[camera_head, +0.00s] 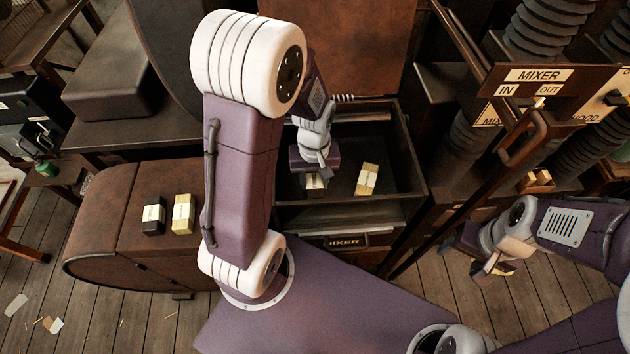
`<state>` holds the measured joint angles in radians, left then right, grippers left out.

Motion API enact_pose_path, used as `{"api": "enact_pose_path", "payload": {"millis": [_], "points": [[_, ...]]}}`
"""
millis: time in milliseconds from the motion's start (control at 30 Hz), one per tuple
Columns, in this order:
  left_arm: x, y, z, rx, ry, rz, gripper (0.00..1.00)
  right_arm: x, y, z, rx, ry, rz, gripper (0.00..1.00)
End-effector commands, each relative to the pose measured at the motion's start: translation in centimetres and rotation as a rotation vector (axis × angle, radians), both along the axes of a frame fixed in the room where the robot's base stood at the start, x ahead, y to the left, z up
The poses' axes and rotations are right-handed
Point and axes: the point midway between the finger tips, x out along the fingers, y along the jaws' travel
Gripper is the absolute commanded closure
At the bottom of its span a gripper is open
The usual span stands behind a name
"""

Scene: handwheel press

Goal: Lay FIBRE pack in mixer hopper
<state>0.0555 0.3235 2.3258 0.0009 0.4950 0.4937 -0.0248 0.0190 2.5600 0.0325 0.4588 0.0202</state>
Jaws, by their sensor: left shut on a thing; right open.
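The mixer hopper (412,181) is a dark open box with a partly readable MIXER plate on its front. My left gripper (316,177) is inside the hopper's opening, pointing down, and is shut on a small pack (316,183). The gripper mostly hides this pack; only a pale label and a dark edge show. I cannot read its label or tell whether it touches the hopper floor. A yellow pack (367,179) with a pale label lies in the hopper to the right. My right gripper (487,271) is open, low at the right, away from the hopper.
A black pack (153,219) and a yellow pack (184,214) stand on a brown rounded cabinet (108,217) at the left. A raised brown lid (350,50) is behind the hopper. A MIXER IN/OUT panel (538,76) and dark bars stand at the right.

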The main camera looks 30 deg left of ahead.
Motion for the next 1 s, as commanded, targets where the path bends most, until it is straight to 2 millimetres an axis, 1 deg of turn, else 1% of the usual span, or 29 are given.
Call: {"api": "enact_pose_path", "payload": {"millis": [67, 267, 400, 433, 500, 800, 900, 967, 1000], "points": [[0.0, 0.0, -0.6, 0.000, 0.000, 0.000, 1.00, 0.0, 0.0, -0.1, 0.000, 0.000, 0.000, 0.39], [0.0, 0.0, -0.6, 0.000, -0.002, 0.000, 1.00, 0.0, 0.0, 0.0, 0.000, 0.000, 0.000, 0.39], [0.0, 0.0, -1.0, 0.000, -0.001, 0.000, 1.00, 0.0, 0.0, -0.4, 0.000, 0.000, 0.000, 0.39], [0.0, 0.0, -1.0, 0.000, -0.001, 0.000, 0.55, 0.0, 0.0, -0.3, 0.000, 0.000, 0.000, 0.39], [0.0, 0.0, -0.9, 0.000, -0.001, 0.000, 0.39, 0.0, 0.0, -0.3, 0.000, 0.000, 0.000, 0.39], [0.0, 0.0, -0.7, 0.000, -0.002, 0.000, 0.39, 0.0, 0.0, -0.1, 0.000, 0.000, 0.000, 0.39], [0.1, 0.0, 0.4, 0.001, -0.005, 0.000, 0.39, 0.0, 0.0, 0.2, 0.000, 0.000, 0.000, 0.39], [0.2, 0.0, 1.7, 0.000, -0.008, 0.000, 0.39, 0.0, 0.0, 0.4, 0.000, 0.000, 0.000, 0.39], [0.2, 0.0, 2.8, 0.000, -0.010, 0.000, 0.39, 0.0, 0.0, 0.5, 0.000, 0.000, 0.000, 0.39]]}}
